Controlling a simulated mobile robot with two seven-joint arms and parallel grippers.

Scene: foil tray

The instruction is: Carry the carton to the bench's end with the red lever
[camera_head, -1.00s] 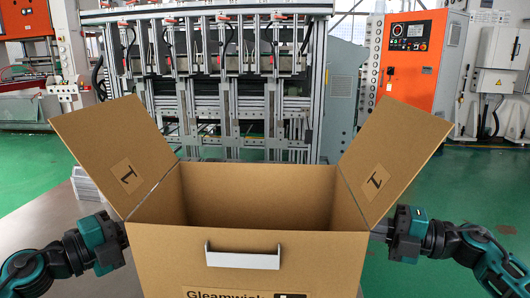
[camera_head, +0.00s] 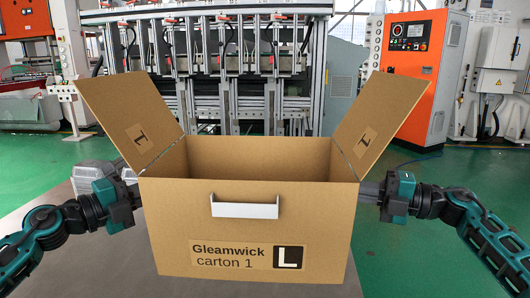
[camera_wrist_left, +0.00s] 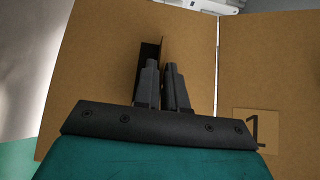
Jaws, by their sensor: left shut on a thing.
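The open brown carton (camera_head: 250,225) fills the middle of the head view, upright, side flaps spread outward. Its front has a white handle (camera_head: 245,207) and a label reading "Gleamwick carton 1" with an L. My left gripper (camera_head: 135,195) is at its left side; in the left wrist view its fingers (camera_wrist_left: 163,75) are shut at a thin upright piece on the carton's side wall (camera_wrist_left: 95,60). My right gripper (camera_head: 371,193) is at the right side; its fingertips are too hidden to judge. I cannot tell whether the carton's bottom touches the bench. No red lever shows.
The grey-brown bench top (camera_head: 60,267) shows at lower left. A silvery object (camera_head: 92,172) lies behind my left gripper. A large metal machine (camera_head: 235,95) stands behind, with an orange cabinet (camera_head: 410,90) at right. Green floor is clear at right.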

